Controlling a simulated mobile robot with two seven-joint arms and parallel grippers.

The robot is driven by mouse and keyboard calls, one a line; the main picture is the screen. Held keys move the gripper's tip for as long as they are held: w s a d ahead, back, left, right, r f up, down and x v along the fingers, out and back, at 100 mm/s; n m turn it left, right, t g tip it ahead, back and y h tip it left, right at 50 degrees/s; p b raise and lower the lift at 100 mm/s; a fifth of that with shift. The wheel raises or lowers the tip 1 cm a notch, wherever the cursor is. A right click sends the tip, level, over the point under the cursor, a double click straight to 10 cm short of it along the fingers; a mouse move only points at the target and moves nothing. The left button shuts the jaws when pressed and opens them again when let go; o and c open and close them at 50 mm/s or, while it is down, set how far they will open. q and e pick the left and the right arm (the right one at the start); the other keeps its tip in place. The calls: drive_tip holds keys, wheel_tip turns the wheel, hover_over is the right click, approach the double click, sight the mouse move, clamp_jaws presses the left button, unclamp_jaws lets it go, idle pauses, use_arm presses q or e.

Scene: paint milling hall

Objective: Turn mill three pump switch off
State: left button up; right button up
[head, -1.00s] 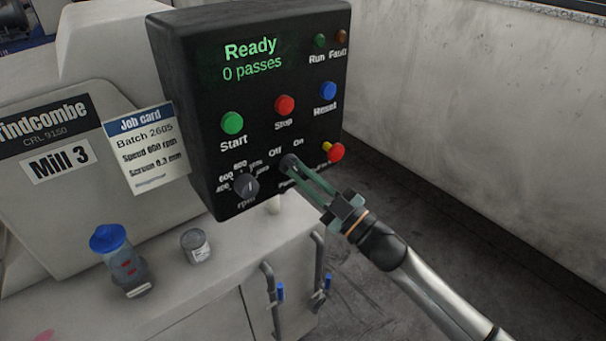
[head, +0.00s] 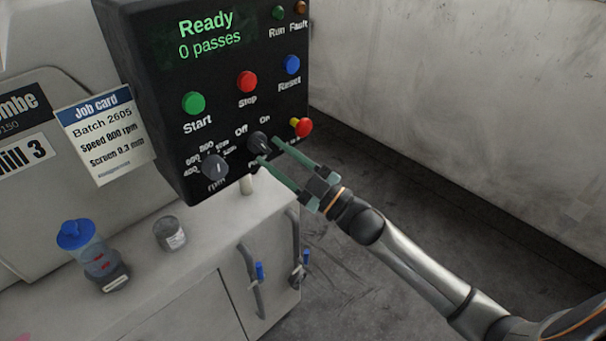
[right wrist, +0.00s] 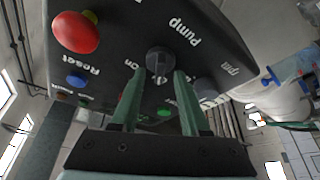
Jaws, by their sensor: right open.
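The pump switch (head: 258,142) is a dark round knob low on the black control panel (head: 165,120) of Mill 3, with Off at its upper left and On at its upper right. In the right wrist view the switch (right wrist: 160,62) shows between the fingertips, with Pump lettered beside it. I cannot tell surely which label its mark points at. My right gripper (head: 269,151) is open and empty in front of the switch, its fingers spread to either side. It also shows in the right wrist view (right wrist: 158,78). My left gripper is not in view.
The rpm knob (head: 214,167) is left of the switch, and a red emergency button (head: 303,127) is to its right. Start (head: 193,103), Stop (head: 247,82) and Reset (head: 292,65) buttons sit above. A blue-lidded container (head: 90,255) and a tin (head: 170,234) stand below.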

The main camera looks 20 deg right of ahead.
drive_tip(key=b+v, duration=0.1)
drive_tip(key=v, duration=1)
drive_tip(key=shift+b, duration=0.4)
drive_tip(key=shift+s+f, duration=0.1)
drive_tip(key=shift+f, duration=0.05)
drive_tip(key=s+f+m+g+h+p, duration=0.3)
drive_tip(key=f+m+h, duration=0.5)
drive_tip(key=f, duration=0.7)
drive_tip(key=s+a+f+m+g+h, duration=0.1)
drive_tip(key=s+a+f+m+g, duration=0.2)
drive_tip(key=s+f, duration=0.9)
drive_tip(key=a+f+g, duration=0.1)
drive_tip(key=a+g, duration=0.1)
drive_tip(key=g, duration=0.1)
drive_tip(key=shift+s+a, duration=0.25)
drive_tip(key=shift+s, duration=0.1)
drive_tip(key=shift+w, duration=0.1)
